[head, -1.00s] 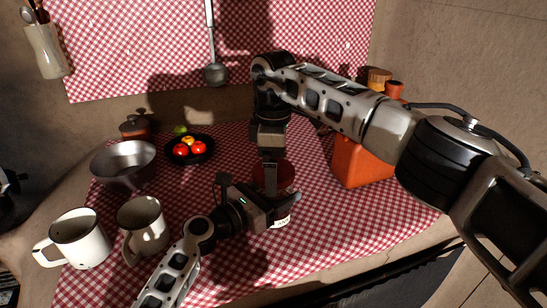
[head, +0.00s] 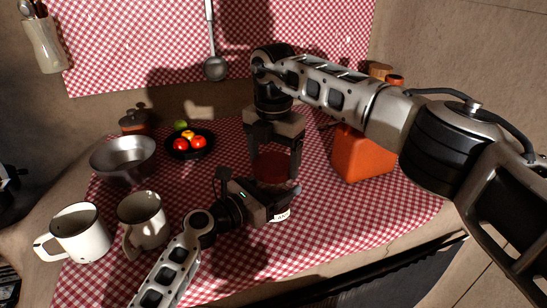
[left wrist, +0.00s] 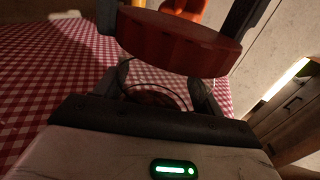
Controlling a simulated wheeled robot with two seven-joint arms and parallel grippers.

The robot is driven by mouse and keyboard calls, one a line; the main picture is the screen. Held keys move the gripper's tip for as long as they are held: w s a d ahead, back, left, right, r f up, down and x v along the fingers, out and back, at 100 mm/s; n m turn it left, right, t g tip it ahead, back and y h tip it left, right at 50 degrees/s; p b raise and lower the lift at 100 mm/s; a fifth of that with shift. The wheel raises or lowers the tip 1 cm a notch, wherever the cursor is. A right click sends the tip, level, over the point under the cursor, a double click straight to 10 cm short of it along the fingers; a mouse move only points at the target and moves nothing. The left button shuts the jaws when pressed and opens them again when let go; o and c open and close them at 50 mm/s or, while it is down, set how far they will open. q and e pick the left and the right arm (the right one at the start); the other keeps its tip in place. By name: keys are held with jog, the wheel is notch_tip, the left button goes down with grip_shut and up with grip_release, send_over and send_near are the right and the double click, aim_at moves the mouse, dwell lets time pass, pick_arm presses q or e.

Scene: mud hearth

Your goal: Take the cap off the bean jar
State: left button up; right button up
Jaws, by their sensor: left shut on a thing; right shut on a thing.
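The dark red cap (head: 272,168) is between the two fingers of my right gripper (head: 273,170), which comes down from above and is shut on it. The bean jar (head: 281,215) is below, mostly hidden by my left gripper (head: 283,202); a bit of its pale label shows. My left gripper is shut on the jar from the left. In the left wrist view, the cap (left wrist: 185,40) hangs above the jar's round rim (left wrist: 155,95), with tablecloth visible between them, so cap and jar look apart. The jar's contents are too dark to tell.
An orange canister (head: 362,155) stands right of the jar. Two white mugs (head: 82,235) (head: 143,220), a metal bowl (head: 123,160) and a dark plate of vegetables (head: 190,145) stand at left. Checked cloth (head: 340,220) is clear at front right.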

jog(key=n, duration=1.5)
jog(key=shift+r, duration=0.1)
jog(key=n, duration=1.2)
jog(key=shift+n, duration=0.3)
pick_arm(q)
jog(key=shift+f, duration=0.1)
pick_arm(e)
jog(key=n, duration=1.4)
jog(key=shift+r, duration=0.15)
jog(key=shift+r, duration=1)
